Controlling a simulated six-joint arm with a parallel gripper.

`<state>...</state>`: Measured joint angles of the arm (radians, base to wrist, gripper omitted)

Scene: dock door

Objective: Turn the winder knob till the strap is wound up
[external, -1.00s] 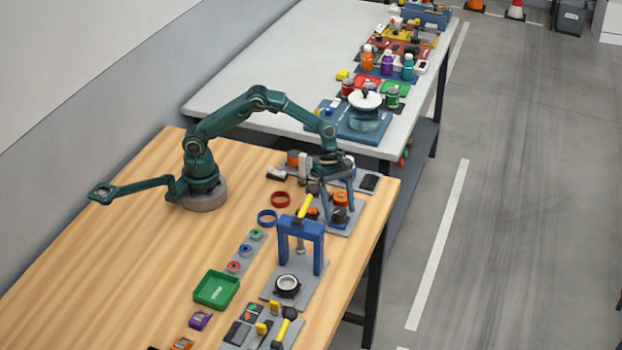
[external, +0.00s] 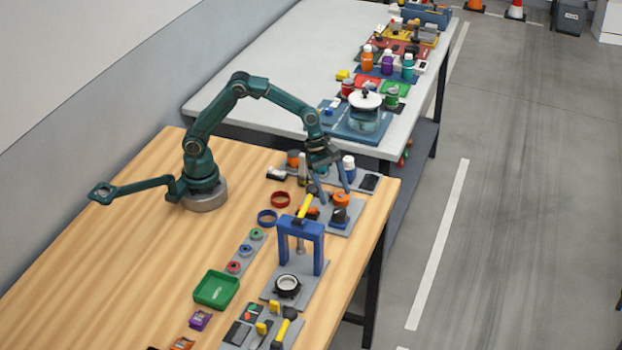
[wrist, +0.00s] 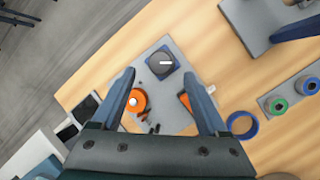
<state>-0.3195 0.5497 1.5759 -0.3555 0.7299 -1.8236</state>
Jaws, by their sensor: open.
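A grey plate (wrist: 182,122) carries the winder parts. A dark square block with a round top and a white line (wrist: 160,62), which looks like the winder knob, sits at its far end in the wrist view; it shows as a dark piece in the external view (external: 339,216). An orange round piece (wrist: 137,101) and another orange piece (wrist: 184,101), partly behind a finger, sit nearer. I cannot make out the strap itself. My gripper (external: 336,197) is open and empty above the plate; in the wrist view its fingers (wrist: 159,67) frame the parts from above.
A blue press frame (external: 301,227) stands beside the plate. A blue ring (external: 268,217) and a red ring (external: 281,199) lie on the wood. A white bottle (external: 348,168) and other items stand behind. The wooden table (external: 110,250) is clear at left.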

